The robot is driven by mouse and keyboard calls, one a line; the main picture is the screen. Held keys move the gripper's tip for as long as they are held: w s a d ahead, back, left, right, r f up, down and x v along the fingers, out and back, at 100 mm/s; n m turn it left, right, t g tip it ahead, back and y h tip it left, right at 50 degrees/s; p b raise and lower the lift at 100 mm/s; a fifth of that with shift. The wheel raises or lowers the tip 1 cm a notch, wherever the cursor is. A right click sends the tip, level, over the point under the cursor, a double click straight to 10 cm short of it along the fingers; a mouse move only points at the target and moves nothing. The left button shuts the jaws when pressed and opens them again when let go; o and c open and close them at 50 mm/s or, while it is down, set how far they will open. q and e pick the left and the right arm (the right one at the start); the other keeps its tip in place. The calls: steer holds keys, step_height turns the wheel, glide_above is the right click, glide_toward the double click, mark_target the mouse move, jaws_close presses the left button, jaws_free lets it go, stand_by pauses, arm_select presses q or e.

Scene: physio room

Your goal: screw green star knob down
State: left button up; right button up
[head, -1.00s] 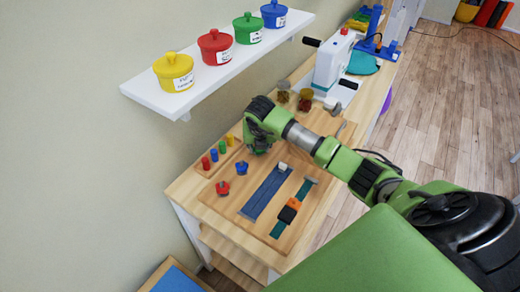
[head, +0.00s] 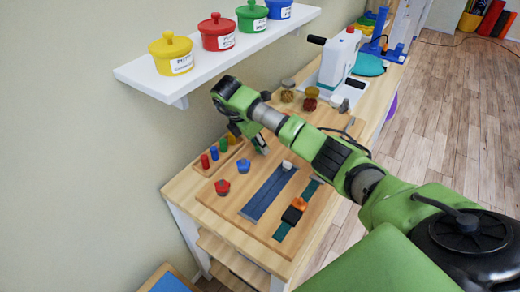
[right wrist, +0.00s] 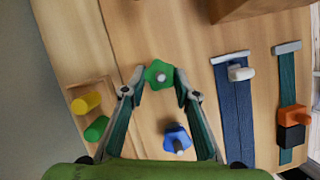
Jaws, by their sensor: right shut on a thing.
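The green star knob (right wrist: 158,74) sits on the wooden board (right wrist: 205,120) between the fingertips of my right gripper (right wrist: 159,77) in the right wrist view. The gripper is shut on it, with a fingertip at each side. In the head view my right gripper (head: 262,146) points down at the board and the knob cannot be made out behind it. The blue star knob (right wrist: 177,138) stands near the gripper, and it also shows in the head view (head: 243,166). The red star knob (head: 222,187) stands left of it. My left gripper is not in view.
A peg rack with a red peg (head: 205,161) and several others stands left of the gripper. A blue strip (head: 268,193) and a strip with an orange knob (head: 299,203) lie to the right. A shelf (head: 190,82) with putty pots hangs above.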

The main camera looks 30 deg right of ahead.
steer(key=m+g+b, duration=0.1)
steer(key=m, duration=0.1)
steer(key=m+g+b, duration=0.1)
steer(key=m+b, duration=0.1)
steer(key=m, duration=0.1)
steer(key=shift+w+d+r+m, duration=0.1)
steer(key=shift+w+m, duration=0.2)
steer(key=shift+w, duration=0.1)
steer(key=shift+m+g+y+b, duration=0.3)
steer(key=shift+m+y+b, duration=0.1)
steer(key=shift+m+b, duration=0.3)
steer(key=shift+w+r, duration=0.1)
steer(key=shift+r, duration=0.05)
